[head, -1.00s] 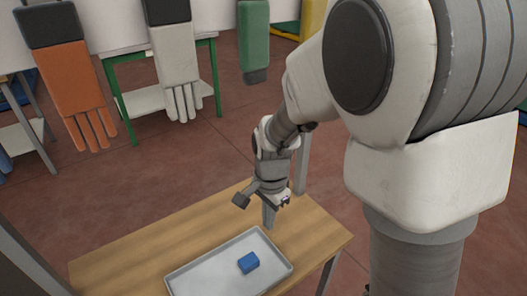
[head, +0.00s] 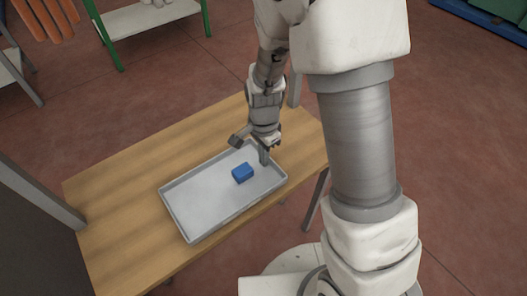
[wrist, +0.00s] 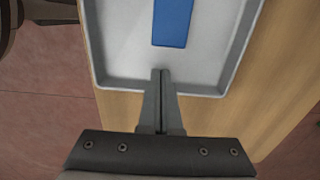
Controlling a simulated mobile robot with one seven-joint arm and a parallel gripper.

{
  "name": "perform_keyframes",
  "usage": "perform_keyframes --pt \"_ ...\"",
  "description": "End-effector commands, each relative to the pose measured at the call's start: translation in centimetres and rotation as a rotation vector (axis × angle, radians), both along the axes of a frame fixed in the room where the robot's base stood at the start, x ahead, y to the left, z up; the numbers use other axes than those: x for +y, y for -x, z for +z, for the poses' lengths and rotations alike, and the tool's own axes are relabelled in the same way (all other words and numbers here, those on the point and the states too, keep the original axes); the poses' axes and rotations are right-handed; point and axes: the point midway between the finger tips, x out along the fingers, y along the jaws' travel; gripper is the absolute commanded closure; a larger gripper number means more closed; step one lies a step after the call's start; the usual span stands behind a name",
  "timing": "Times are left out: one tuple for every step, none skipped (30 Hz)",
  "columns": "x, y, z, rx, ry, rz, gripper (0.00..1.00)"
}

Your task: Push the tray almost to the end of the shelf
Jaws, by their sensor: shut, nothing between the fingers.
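The grey tray (head: 205,211) lies flat on the wooden shelf (head: 110,195), on its right half in the head view. A blue block (head: 242,173) lies in the tray near its right end. My gripper (head: 264,160) is shut and empty, pointing down at the tray's right end. In the wrist view the shut fingertips (wrist: 160,75) overlap the near rim of the tray (wrist: 120,84), with the blue block (wrist: 172,22) beyond them. I cannot tell whether the fingers touch the rim.
Bare shelf top lies left of the tray, ending near a grey post (head: 45,197) and a dark panel at the left. A green-legged stand (head: 150,20) is behind. Red floor surrounds the shelf.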

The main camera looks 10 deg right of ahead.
Motion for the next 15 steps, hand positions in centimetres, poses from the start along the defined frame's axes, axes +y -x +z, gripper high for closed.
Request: perform_keyframes --pt "0.0 0.0 -0.1 0.0 0.0 0.0 1.0" --pt "0.0 0.0 -0.1 0.0 0.0 0.0 1.0" --pt "0.0 0.0 -0.1 0.0 0.0 0.0 1.0" --pt "0.0 0.0 0.0 0.0 0.0 0.0 1.0" --pt "0.0 0.0 0.0 0.0 0.0 0.001 1.0" --pt "0.0 0.0 0.0 0.0 0.0 0.001 1.0" --pt "0.0 0.0 0.0 0.0 0.0 0.001 1.0" --pt "0.0 0.0 0.0 0.0 0.0 0.001 1.0" --pt "0.0 0.0 0.0 0.0 0.0 0.001 1.0" --pt "-0.1 -0.1 0.0 -0.001 -0.001 0.0 1.0" --pt "-0.3 -0.2 0.0 -0.001 -0.001 -0.001 1.0" --pt "-0.6 -0.4 0.0 -0.001 0.0 -0.001 1.0" --pt "-1.0 -0.7 0.0 -0.001 0.0 -0.002 1.0" --pt "-1.4 -1.0 0.0 -0.002 0.0 -0.005 1.0" --pt "-2.2 -1.5 0.0 -0.003 0.001 -0.005 1.0"
